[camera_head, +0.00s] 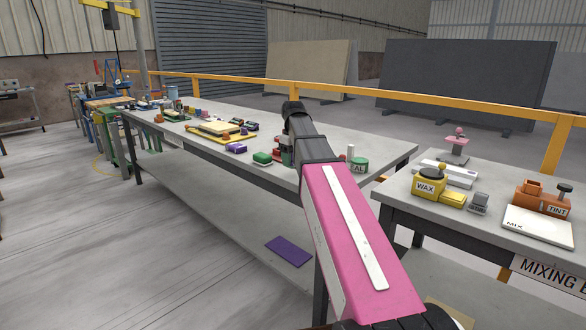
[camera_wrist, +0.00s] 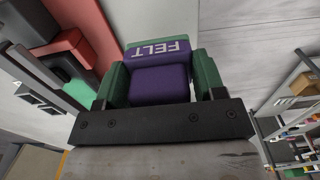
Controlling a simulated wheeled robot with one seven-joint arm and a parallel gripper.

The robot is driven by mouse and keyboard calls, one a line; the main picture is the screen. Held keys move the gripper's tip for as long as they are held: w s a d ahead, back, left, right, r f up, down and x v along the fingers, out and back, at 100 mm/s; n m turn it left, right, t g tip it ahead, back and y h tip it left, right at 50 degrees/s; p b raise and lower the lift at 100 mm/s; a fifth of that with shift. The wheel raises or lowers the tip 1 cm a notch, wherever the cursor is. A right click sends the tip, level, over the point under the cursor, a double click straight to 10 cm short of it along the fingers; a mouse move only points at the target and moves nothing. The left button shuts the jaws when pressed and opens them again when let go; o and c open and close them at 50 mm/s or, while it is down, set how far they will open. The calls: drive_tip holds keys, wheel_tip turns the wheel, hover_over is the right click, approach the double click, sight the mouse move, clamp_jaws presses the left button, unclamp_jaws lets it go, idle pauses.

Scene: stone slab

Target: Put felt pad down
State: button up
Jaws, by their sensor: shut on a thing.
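My gripper (camera_wrist: 160,78) shows in the wrist view with a green-padded finger on each side. It is shut on a purple felt pad (camera_wrist: 160,86), which has the word FELT in white letters on its end. In the head view my arm reaches over the long grey workbench (camera_head: 345,143), and it seems to hide my gripper and the held pad. I cannot tell whether the pad touches the bench.
A red and dark block-like thing (camera_wrist: 72,38) is close to the left finger in the wrist view. A purple sheet (camera_head: 288,251) lies on the lower shelf.

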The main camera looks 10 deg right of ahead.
sight(293, 167)
drive_tip(key=shift+f, duration=2)
drive_tip(key=shift+f, duration=0.1)
drive_tip(key=o, duration=0.9)
wheel_tip(293, 167, up, 12)
drive_tip(key=shift+r, duration=0.1)
drive_tip(key=shift+s, duration=0.1)
